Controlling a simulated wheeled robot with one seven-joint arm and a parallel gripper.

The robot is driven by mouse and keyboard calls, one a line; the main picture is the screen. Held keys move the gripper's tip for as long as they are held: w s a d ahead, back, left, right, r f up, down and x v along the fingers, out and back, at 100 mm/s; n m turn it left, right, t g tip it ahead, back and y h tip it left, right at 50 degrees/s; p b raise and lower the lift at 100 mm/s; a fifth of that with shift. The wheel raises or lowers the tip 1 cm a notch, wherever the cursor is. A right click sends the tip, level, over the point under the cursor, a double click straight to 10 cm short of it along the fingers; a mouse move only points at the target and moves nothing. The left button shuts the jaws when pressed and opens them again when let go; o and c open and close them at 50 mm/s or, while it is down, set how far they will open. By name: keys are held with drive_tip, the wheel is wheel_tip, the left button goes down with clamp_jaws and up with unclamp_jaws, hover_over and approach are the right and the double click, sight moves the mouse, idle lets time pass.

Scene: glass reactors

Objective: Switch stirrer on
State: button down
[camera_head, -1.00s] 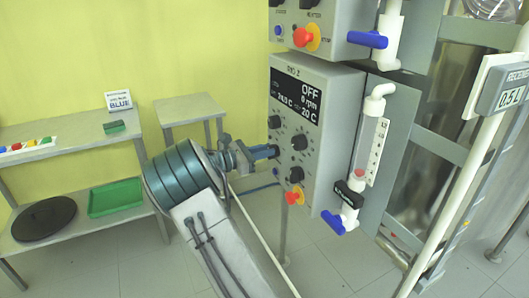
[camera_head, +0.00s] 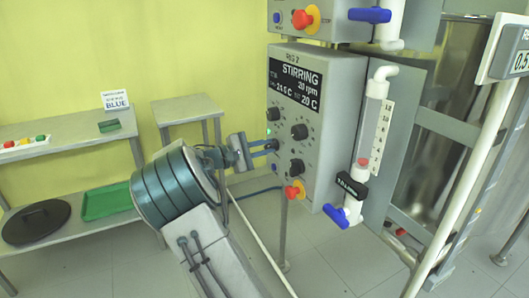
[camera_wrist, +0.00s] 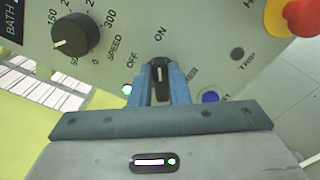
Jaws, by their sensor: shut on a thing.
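The reactor control box (camera_head: 340,72) stands in the middle of the head view. The switch's white mark points towards the ON label, away from OFF. A small light (camera_wrist: 127,89) left of the switch is lit green-white. The fingers partly hide the label below the switch.
A speed knob (camera_wrist: 75,35) is left of the switch, and a blue button (camera_wrist: 210,97) is right of it. A red stop button (camera_head: 294,191) sits low on the panel. A blue valve handle (camera_head: 335,215) hangs to its right. Shelves (camera_head: 90,150) stand at left.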

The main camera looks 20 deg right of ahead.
drive_tip(key=shift+m+b, duration=0.35)
drive_tip(key=shift+m, duration=0.25)
drive_tip(key=c, duration=1.4)
unclamp_jaws()
drive_tip(key=shift+a, duration=0.1)
drive_tip(key=a, duration=0.4)
drive_tip(key=a+p, duration=0.1)
drive_tip(key=a, duration=0.8)
drive_tip(key=shift+s+a+p, duration=0.25)
drive_tip(key=shift+a+p, duration=0.1)
drive_tip(key=shift+a, duration=0.05)
